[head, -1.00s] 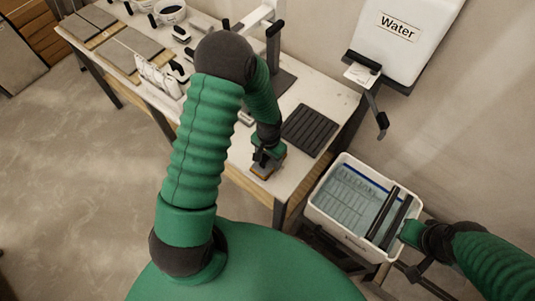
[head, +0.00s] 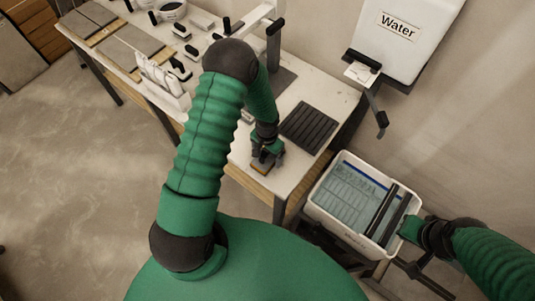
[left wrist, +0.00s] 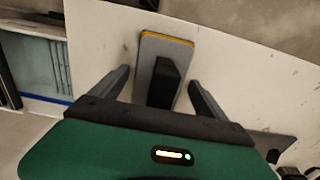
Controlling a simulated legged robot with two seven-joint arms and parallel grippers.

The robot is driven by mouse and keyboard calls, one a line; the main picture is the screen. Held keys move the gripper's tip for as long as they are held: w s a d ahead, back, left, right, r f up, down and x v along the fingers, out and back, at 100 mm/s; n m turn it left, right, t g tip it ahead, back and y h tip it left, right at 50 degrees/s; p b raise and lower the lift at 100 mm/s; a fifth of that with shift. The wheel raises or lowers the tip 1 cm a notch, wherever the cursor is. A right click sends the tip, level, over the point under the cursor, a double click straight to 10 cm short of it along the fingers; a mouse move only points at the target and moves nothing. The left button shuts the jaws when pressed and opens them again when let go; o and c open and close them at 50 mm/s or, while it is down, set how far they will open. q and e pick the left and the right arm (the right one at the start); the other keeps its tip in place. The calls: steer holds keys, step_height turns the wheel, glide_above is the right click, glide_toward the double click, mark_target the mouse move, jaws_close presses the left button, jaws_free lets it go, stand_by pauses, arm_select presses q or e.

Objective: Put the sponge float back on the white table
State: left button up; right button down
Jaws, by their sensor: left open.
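The sponge float (left wrist: 165,60) is a grey plate with an orange edge and a dark handle, and it lies on the white table (left wrist: 235,60) in the left wrist view. It also shows near the table's front corner in the head view (head: 260,169). My left gripper (left wrist: 158,88) is open, with one finger on each side of the handle and a gap to each. In the head view my left gripper (head: 267,155) is just above the float and hides part of it. My right gripper (head: 410,232) is at the white water tub (head: 316,207); its fingers are hidden.
A dark ribbed mat (head: 309,128) lies on the table right behind the float. A white rack (head: 162,84) and several tools stand further left. A white water tank (head: 410,40) hangs on the wall. The table's front edge is close to the float.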

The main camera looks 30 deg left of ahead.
arm_select(q)
steer(key=r, duration=1.3)
steer(key=shift+s+d+r+b, duration=0.1)
steer(key=shift+s+d+b, duration=0.1)
steer(key=shift+d+b, duration=0.15)
steer(key=s+d+r+n+t, duration=0.1)
steer(key=s+d+r+t, duration=0.1)
steer(key=s+d+r, duration=0.5)
step_height(320, 180, up, 2)
steer(key=shift+s+r+t, duration=0.1)
steer(key=shift+s+t, duration=0.2)
steer(key=shift+s, duration=0.7)
steer(key=shift+w, duration=0.1)
